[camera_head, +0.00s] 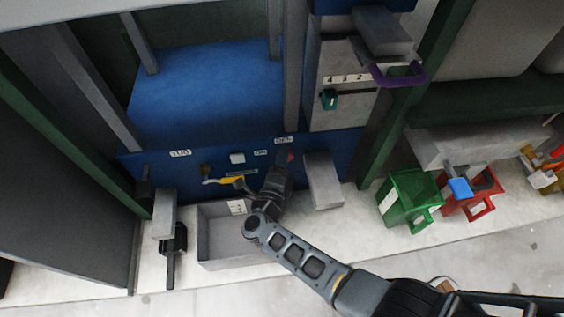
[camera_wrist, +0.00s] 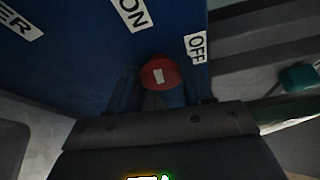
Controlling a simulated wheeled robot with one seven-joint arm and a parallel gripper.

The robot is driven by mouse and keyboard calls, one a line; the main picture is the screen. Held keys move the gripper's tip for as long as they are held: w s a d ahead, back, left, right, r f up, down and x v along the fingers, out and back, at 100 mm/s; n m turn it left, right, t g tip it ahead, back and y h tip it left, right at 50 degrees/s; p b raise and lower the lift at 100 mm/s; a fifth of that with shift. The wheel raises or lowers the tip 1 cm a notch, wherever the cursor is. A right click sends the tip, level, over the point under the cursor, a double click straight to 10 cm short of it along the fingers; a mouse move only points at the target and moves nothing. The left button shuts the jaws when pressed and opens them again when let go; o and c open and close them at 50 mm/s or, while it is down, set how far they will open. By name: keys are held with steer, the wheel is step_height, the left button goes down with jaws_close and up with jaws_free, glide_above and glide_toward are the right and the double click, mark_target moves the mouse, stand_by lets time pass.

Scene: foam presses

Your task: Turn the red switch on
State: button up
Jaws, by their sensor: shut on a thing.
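The red switch (camera_wrist: 160,74) is a round red knob with a small white mark, on the blue panel (camera_wrist: 75,60) between the ON label (camera_wrist: 132,14) and the OFF label (camera_wrist: 196,46). My gripper (camera_wrist: 160,84) is shut on the red switch, one finger on either side of it. In the head view, my gripper (camera_head: 284,163) is at the right part of the blue panel, under the OFF label (camera_head: 284,141). The red switch (camera_head: 290,157) shows only as a small red bit there, mostly hidden by my gripper.
A grey open box (camera_head: 222,252) stands below the panel, under my arm. A yellow handle (camera_head: 230,180) is left of my gripper, and a grey block (camera_head: 322,182) is close on its right. A green bin (camera_head: 408,200) and a red bin (camera_head: 474,193) stand farther right.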

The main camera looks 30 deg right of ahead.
steer(key=shift+f+n+b, duration=0.2)
steer(key=shift+n+b, duration=0.15)
steer(key=shift+n, duration=0.35)
steer(key=o, duration=1)
steer(key=shift+h, duration=0.3)
steer(key=shift+r, duration=0.1)
steer(key=p+v, duration=0.1)
steer(key=v, duration=0.6)
steer(key=shift+s+a+p, duration=0.2)
steer(key=shift+s+p, duration=0.15)
steer(key=shift+p, duration=0.05)
